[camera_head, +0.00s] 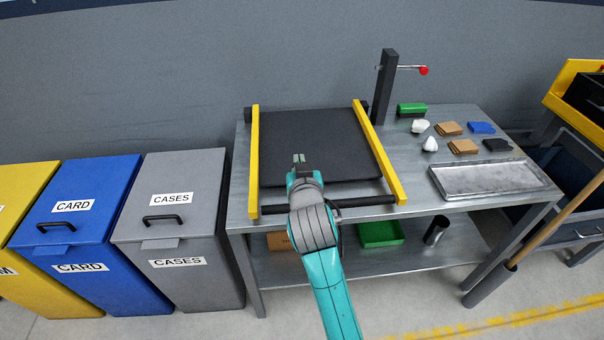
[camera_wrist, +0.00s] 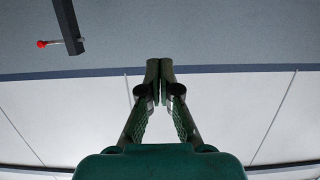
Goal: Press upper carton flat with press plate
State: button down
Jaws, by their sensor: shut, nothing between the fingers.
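The press plate (camera_head: 325,140) looks like a wide dark panel between two yellow side rails (camera_head: 380,150) on a metal bench, with a dark bar (camera_head: 365,201) along its front edge. My gripper (camera_head: 299,160) is over the plate, pointing toward the wall; its height above the plate is hard to tell. In the wrist view (camera_wrist: 160,70) its fingers are together and hold nothing. No carton shows under the plate. Flat tan pieces (camera_head: 463,146) lie on the bench to the right, and a brown box (camera_head: 279,241) sits on the lower shelf, partly hidden.
A dark post (camera_head: 386,85) with a red-knobbed lever (camera_head: 423,70) stands behind right. A metal tray (camera_head: 494,179), crumpled white pieces (camera_head: 420,126) and a green block (camera_head: 411,109) lie right. Yellow, blue (camera_head: 75,210) and grey (camera_head: 173,210) bins stand left. A green tray (camera_head: 380,235) is below.

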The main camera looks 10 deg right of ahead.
jog(key=shift+s+f, duration=0.1)
jog(key=shift+f, duration=1.9)
jog(key=shift+f, duration=0.1)
